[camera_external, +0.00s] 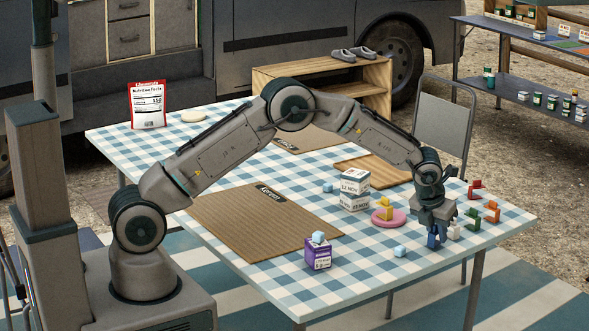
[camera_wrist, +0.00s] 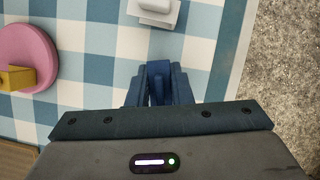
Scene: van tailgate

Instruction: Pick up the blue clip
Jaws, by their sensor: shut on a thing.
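The blue clip (camera_external: 432,241) is at the right part of the checked table, below my gripper (camera_external: 436,229). My gripper points down and is shut on the blue clip. In the wrist view the clip (camera_wrist: 160,70) shows between the dark blue fingers, which hide part of it. I cannot tell whether the clip touches the cloth or is just above it.
A white clip (camera_external: 454,232) lies close beside my gripper. Orange (camera_external: 473,219), green (camera_external: 492,212) and red (camera_external: 476,190) clips stand to the right. A yellow clip (camera_external: 386,208) sits on a pink disc (camera_external: 389,219). Date blocks (camera_external: 355,181) are stacked further left.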

